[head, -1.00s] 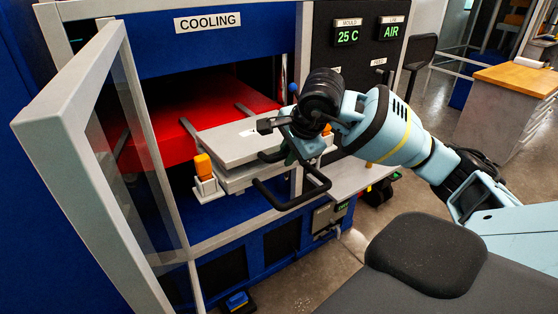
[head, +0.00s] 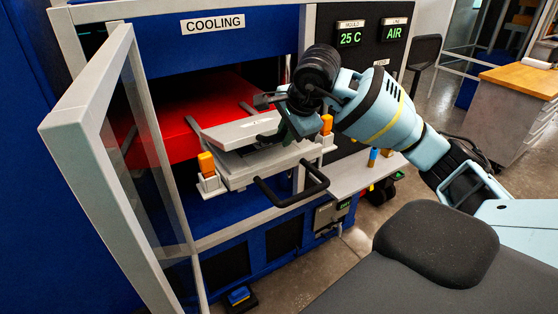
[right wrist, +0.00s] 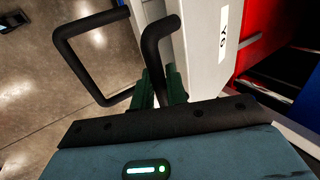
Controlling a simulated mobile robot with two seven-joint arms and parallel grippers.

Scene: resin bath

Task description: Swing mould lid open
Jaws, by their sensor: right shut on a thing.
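The mould is a pale grey two-part block in front of the cooling chamber. Its lid (head: 235,132) is tilted up at the front, with a dark gap between it and the lower half (head: 250,170). My right gripper (head: 272,137) is at the lid's front edge. In the right wrist view its green fingers are shut on the black lid handle (right wrist: 154,45). A second black handle (head: 300,190) sticks out from the lower half and also shows in the right wrist view (right wrist: 80,50). Orange clamps stand at the left (head: 206,164) and right (head: 327,124). My left gripper is out of view.
The framed glass door (head: 85,110) stands open on the left. A red surface (head: 165,125) lies in the chamber behind the mould. A grey shelf (head: 350,175) with a small blue-and-orange item (head: 373,157) is at the right. A wooden-topped bench (head: 520,80) stands farther right.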

